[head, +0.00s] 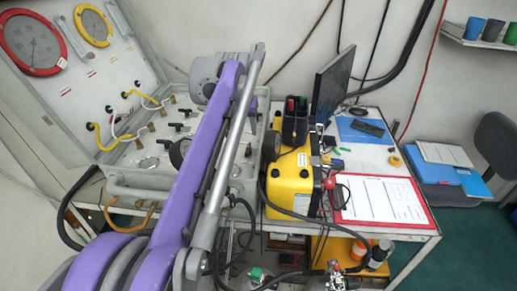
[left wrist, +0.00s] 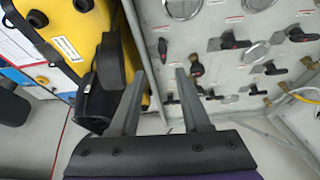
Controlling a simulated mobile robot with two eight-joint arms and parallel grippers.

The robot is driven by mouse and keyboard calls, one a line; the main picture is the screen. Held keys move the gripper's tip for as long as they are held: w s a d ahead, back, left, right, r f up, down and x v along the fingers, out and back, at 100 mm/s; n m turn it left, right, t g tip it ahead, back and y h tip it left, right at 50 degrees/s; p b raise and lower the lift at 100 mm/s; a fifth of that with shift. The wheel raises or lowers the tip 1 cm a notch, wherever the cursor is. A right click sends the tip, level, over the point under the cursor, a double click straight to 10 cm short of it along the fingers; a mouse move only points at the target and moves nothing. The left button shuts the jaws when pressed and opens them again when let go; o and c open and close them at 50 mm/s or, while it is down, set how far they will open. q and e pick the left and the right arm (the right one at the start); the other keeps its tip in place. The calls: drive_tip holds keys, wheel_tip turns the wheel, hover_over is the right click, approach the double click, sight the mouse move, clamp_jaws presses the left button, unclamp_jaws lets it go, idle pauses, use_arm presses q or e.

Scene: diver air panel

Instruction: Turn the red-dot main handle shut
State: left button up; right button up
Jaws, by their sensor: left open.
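The grey valve panel (head: 125,180) stands open on the table and carries several black handles. Other black handles (left wrist: 230,43) sit farther right; some show small reddish marks. No contact with a handle shows. In the head view my purple arm crosses the panel and hides part of it.
The yellow case (head: 290,185) stands right beside the panel, with black parts on it close to the left finger. A red clipboard (head: 385,200), a monitor (head: 332,85) and a blue folder (head: 357,130) are farther right. Hoses hang in front.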

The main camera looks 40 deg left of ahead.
sight(248, 147)
use_arm(q)
drive_tip(key=x, duration=1)
drive_tip(key=shift+w+a+f+b, duration=0.2)
drive_tip(key=shift+a+f+b, duration=0.1)
drive_tip(key=shift+a+b, duration=0.05)
drive_tip(key=shift+c, duration=0.4)
clamp_jaws()
